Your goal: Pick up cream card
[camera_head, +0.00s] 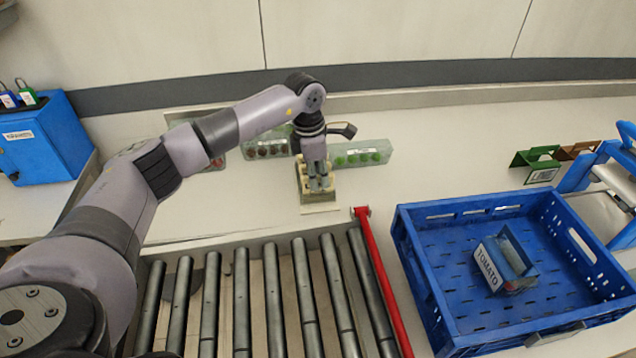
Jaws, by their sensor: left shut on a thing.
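My left gripper (319,185) points down over the counter at the centre, its fingers shut on a cream piece that I take for the cream card (303,188). The cream piece shows around and behind the fingers, low over the counter. The fingers hide part of it, and I cannot tell whether it touches the counter. A thin pale strip (320,210) shows just in front of it. My right gripper is not in view.
Clear packs of red (213,163), dark (266,151) and green produce (357,158) stand behind the gripper. A roller conveyor (242,295) with a red bar (383,285) lies in front. A blue crate (429,294) holds a TOMATO carton (491,268). Green (541,157) and brown (572,151) cards stand back right.

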